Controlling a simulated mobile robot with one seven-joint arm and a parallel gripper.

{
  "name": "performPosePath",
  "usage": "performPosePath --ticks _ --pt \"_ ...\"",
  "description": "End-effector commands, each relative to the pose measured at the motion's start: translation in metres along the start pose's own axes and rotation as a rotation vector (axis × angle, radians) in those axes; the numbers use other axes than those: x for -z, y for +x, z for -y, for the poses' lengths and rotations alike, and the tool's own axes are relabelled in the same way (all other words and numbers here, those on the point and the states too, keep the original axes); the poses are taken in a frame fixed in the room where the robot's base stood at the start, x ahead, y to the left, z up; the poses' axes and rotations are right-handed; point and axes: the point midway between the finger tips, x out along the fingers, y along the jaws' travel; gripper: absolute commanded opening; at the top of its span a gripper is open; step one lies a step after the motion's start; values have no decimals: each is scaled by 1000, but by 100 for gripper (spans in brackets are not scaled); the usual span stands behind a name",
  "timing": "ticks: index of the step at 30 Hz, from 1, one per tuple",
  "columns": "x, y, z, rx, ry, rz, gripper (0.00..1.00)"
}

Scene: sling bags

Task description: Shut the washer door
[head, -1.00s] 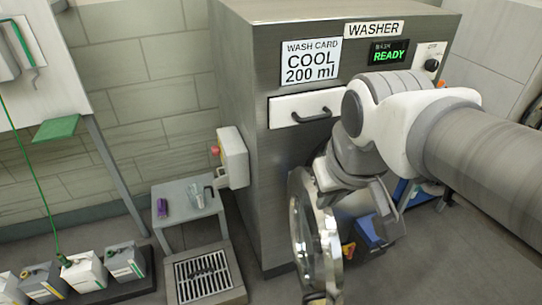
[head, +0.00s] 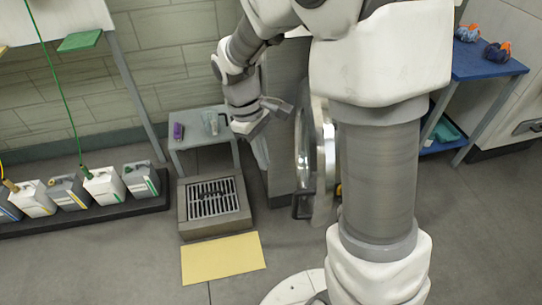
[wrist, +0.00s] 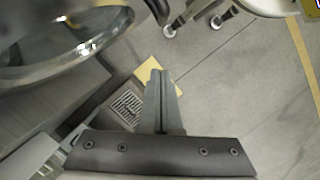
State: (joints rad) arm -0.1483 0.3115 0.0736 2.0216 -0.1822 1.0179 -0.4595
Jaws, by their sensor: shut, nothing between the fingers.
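The round washer door (head: 303,150), with a metal rim, stands swung out from the washer and shows nearly edge-on in the head view. My arm hides part of it and most of the washer (head: 283,135). The door's rim and glass also fill the upper left of the wrist view (wrist: 95,42). My gripper (head: 264,152) hangs pointing down, left of the door and apart from it. In the wrist view my gripper (wrist: 161,78) has its fingers together, with nothing between them. The door's hinge and opening are hidden.
A floor drain grate (head: 212,200) and a yellow mat (head: 223,258) lie left of the door. A small grey table (head: 200,138) holds a purple item and a clear cup. Several jugs (head: 102,185) line the left. A blue shelf (head: 485,65) stands right.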

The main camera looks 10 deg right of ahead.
Motion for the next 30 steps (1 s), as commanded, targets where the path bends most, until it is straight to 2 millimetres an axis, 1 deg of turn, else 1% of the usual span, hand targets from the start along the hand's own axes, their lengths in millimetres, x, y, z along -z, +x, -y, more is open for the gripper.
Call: performPosePath --ticks 5,8,15,19,21,24,27,30 --pt "2 14 0 3 -10 8 0" --pt "2 30 0 4 -10 9 0" --pt "2 82 1 5 -9 9 0" --pt "1 108 1 4 -9 9 0" --pt "-11 107 0 2 -6 5 0" --pt "-24 110 0 2 -6 5 0" --pt "-33 112 0 2 -6 5 0" --pt "-37 112 0 2 -7 5 0"
